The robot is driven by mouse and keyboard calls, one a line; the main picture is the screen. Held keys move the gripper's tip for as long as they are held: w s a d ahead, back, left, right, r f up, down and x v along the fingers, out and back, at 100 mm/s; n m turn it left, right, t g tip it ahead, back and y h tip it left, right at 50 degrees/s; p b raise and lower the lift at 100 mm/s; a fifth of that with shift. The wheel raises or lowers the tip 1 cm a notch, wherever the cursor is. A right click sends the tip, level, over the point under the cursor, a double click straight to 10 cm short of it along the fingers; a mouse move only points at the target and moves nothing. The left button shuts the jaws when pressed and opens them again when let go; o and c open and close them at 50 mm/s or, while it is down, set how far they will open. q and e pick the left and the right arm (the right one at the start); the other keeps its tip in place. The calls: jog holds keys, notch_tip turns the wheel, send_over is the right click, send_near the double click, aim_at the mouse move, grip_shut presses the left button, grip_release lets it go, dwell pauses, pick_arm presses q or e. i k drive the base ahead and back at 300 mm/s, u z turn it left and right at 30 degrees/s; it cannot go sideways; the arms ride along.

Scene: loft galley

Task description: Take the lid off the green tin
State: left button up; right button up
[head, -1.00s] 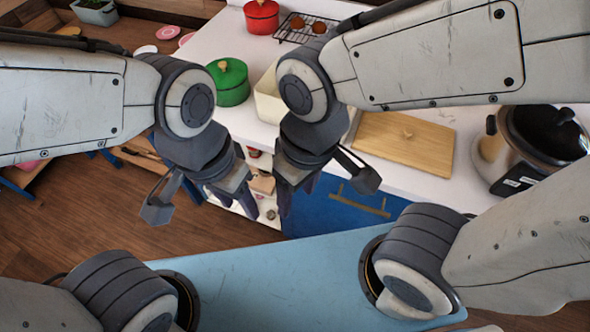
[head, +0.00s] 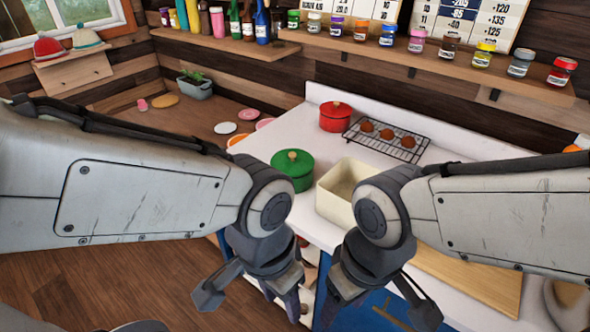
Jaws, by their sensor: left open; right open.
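The green tin (head: 294,180) stands on the white counter, near its left edge. Its green lid (head: 291,162) is on it, with a round tan knob (head: 292,155) on top. My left gripper (head: 245,303) is open and empty, below and in front of the tin, pointing down. My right gripper (head: 372,313) is open and empty, in front of the counter and to the right of the tin. Neither gripper touches the tin. My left arm's wrist passes close in front of the tin in the picture and may hide a little of its lower left side.
A cream open bin (head: 336,205) stands right of the tin, partly behind my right wrist. A red lidded pot (head: 335,117) and a wire rack (head: 411,151) with round brown items are behind. A wooden board (head: 470,280) lies right. Shelves with jars line the wall.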

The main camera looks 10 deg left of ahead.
aim_at(294, 162)
jog(key=u, duration=0.55)
jog(key=k, duration=0.65)
jog(key=u, duration=0.2)
jog(key=i, duration=0.8)
jog(key=z, duration=0.95)
jog(key=i, duration=0.4)
jog(key=z, duration=0.2)
